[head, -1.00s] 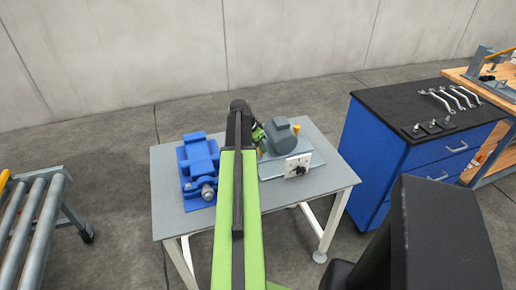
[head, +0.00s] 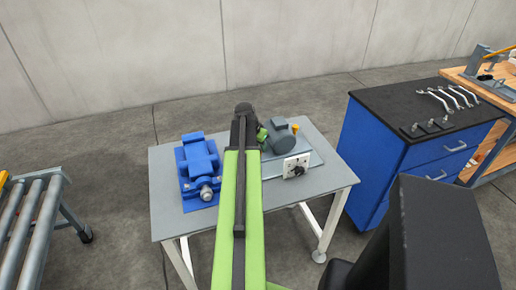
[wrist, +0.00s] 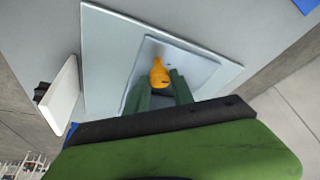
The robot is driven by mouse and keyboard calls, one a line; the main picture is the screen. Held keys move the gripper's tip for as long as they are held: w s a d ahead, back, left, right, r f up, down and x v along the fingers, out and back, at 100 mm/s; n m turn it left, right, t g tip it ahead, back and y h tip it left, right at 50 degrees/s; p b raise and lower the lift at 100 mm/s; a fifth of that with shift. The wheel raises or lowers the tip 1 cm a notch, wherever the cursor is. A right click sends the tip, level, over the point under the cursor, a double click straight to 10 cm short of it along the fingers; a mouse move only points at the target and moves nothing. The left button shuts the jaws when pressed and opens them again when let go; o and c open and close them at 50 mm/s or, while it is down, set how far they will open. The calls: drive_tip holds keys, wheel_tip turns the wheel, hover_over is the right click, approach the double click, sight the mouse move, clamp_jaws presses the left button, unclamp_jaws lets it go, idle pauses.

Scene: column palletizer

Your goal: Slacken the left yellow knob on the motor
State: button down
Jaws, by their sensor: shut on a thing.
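The grey motor (head: 279,136) stands on a light plate on the table, right of my arm. A yellow knob (wrist: 159,72) shows in the wrist view, between the two green fingers of my gripper (wrist: 161,84), which are shut on it. In the head view my gripper (head: 262,135) is at the motor's left side, and the knob it holds is hidden there. A second yellow knob (head: 295,128) shows at the motor's right side, apart from my gripper.
A white control box (head: 296,165) with a black dial is at the plate's front. A blue pump (head: 199,160) sits left of my arm on the grey table (head: 165,215). A blue cabinet (head: 375,160) with wrenches on top stands right, a roller conveyor (head: 30,210) left.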

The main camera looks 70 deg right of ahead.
drive_tip(key=shift+s, duration=0.15)
idle(0.5)
drive_tip(key=c, duration=1.1)
unclamp_jaws()
drive_tip(key=shift+c, duration=0.2)
drive_tip(key=shift+o, duration=0.2)
drive_tip(key=p+v, duration=1.6)
drive_tip(key=v, duration=0.1)
drive_tip(key=shift+r, duration=0.2)
